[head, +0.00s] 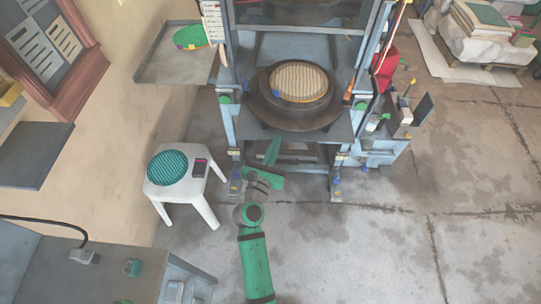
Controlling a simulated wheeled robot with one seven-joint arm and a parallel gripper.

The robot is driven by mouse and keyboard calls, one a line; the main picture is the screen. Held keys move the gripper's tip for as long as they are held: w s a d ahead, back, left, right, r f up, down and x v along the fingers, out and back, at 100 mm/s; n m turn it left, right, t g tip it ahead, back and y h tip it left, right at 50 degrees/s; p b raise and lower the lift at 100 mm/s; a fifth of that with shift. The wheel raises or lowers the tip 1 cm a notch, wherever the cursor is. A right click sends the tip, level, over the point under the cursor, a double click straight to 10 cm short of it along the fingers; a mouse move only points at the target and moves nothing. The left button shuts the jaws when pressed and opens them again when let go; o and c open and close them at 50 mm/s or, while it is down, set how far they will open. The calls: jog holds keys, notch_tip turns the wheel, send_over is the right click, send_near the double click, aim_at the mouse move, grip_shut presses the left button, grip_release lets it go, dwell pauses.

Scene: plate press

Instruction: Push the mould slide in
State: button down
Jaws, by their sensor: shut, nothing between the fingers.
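The press (229,112) is a blue-grey metal frame at the upper middle of the head view. Its mould (262,108) is a dark round block on a grey slide plate (338,128) in the press opening. A cream ribbed disc (298,82) lies on top of the mould. My gripper (272,150) is in front of the press, by the front edge of the slide plate. It is shut and holds nothing. I cannot tell from this view whether it touches the slide.
A white stool (160,191) with a green ribbed disc (167,167) and a dark phone-like object (200,168) stands left of my arm. A wall tray (150,68) holds another green disc (190,37). A control box (398,122) is at the press's right. The right floor is free.

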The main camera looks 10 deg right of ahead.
aim_at(282, 127)
jog(key=x, duration=0.4)
jog(key=shift+w, duration=0.2)
jog(key=shift+s+d, duration=0.1)
